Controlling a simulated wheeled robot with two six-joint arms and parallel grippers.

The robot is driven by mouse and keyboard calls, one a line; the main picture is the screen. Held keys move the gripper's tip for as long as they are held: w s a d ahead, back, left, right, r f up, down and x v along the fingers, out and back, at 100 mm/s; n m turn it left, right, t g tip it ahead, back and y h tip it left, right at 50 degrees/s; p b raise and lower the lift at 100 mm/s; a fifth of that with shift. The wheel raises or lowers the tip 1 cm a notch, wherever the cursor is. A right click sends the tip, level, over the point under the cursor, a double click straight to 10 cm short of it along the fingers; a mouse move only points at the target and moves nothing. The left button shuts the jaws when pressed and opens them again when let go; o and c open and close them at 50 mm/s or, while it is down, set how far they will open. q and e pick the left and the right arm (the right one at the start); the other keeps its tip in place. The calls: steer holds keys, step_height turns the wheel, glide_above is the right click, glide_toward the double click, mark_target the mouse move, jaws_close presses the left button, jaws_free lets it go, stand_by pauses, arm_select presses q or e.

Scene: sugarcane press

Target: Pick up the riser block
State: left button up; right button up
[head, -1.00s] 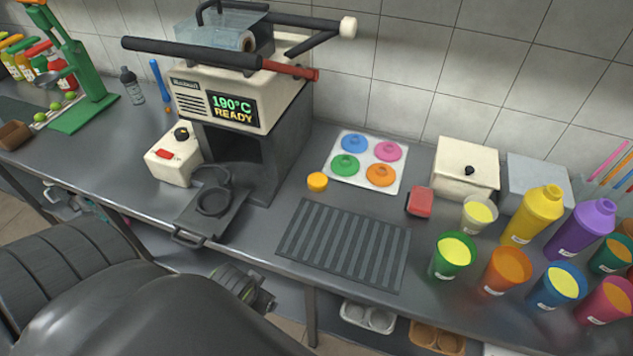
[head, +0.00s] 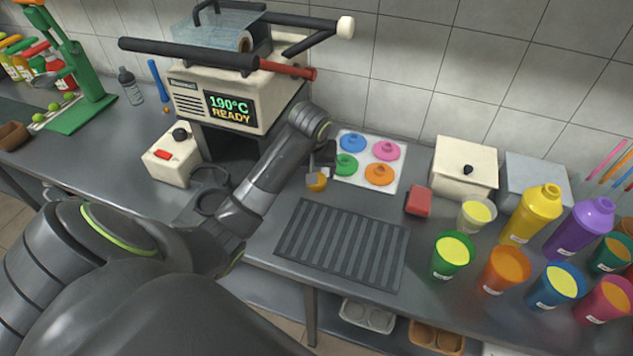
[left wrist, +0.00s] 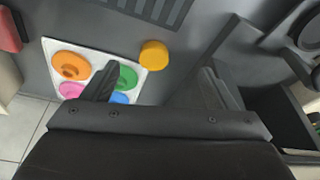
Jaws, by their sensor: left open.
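A short yellow-orange cylinder, which looks like the riser block (head: 317,184), stands on the grey counter left of a white tray of coloured lids. In the head view my left gripper (head: 322,170) is right over it and hides part of its top. In the left wrist view the riser block (left wrist: 153,55) shows whole, ahead of the open fingers of my left gripper (left wrist: 158,85) and roughly between them, with nothing held. My right gripper is not in view.
The white lid tray (head: 402,178) is close to the right of the riser block. The sealing machine (head: 225,105) stands at left, with a ring holder (head: 212,200) in front. A ribbed mat (head: 345,245) lies in front. A red block (head: 419,201) and several cups stand at right.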

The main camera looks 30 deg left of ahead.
arm_select(q)
steer(key=w+r+n, duration=0.1)
steer(key=w+r, duration=0.3)
steer(key=x, duration=0.3)
steer(key=p+x, duration=0.1)
steer(key=x, duration=0.7)
steer(key=shift+a+f, duration=0.1)
steer(key=shift+a, duration=0.35)
steer(key=shift+p+x, duration=0.4)
steer(key=shift+x, duration=2.5)
steer(key=shift+s+a, duration=0.1)
steer(key=c, duration=1.1)
